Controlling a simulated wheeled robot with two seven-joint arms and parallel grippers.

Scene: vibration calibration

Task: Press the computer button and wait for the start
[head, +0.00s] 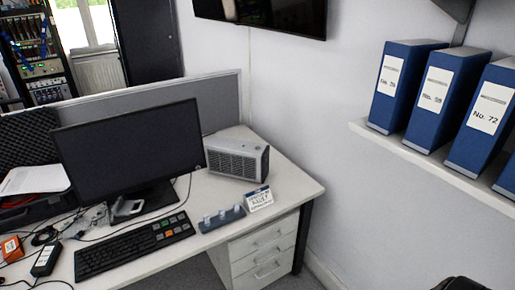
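A computer monitor (130,150) with a dark, blank screen stands on the white desk. A grey box with a grilled front (237,158) stands to its right, near the wall; I cannot tell whether it is the computer. No button can be made out on either. A black keyboard (125,250) with a few orange and green keys lies in front of the monitor. Neither gripper can be made out. A small dark rounded piece shows at the bottom right edge, too cut off to identify.
A small grey-blue block with light knobs (222,218) and a white sign (259,198) are near the desk's right edge (305,190). Cables and small devices (45,260) crowd the left. Blue binders (440,97) stand on a wall shelf (430,160) at right.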

